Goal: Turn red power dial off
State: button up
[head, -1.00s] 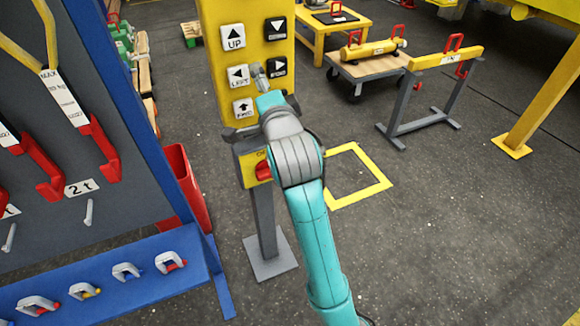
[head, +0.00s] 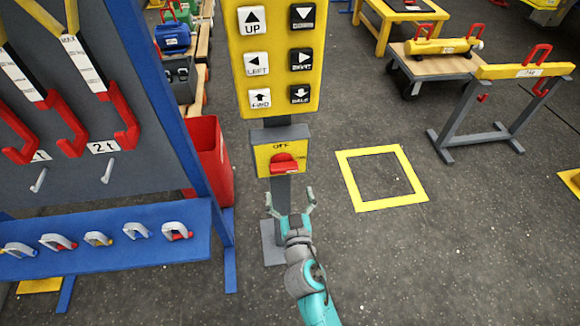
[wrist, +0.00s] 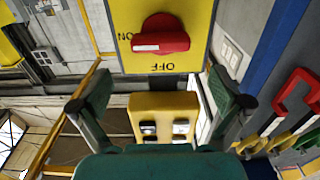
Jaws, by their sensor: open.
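The red power dial (head: 284,163) sits on a yellow panel below the button board in the head view. It also shows in the wrist view (wrist: 172,38), upside down, above and between my fingers. Its white-marked end points towards the printed ON; OFF is printed on another side of the dial. My gripper (head: 290,203) is open and empty, just below the dial in the head view and apart from it. Its spread fingers show at both sides in the wrist view (wrist: 163,98).
The yellow board (head: 279,42) with arrow buttons stands above the dial. A blue rack (head: 95,245) with hooks and shackles and a red bin (head: 206,160) are at left. A yellow floor square (head: 390,203) and open floor lie at right.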

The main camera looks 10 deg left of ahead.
aim_at(285, 172)
jog(key=x, duration=0.9)
jog(key=c, duration=0.9)
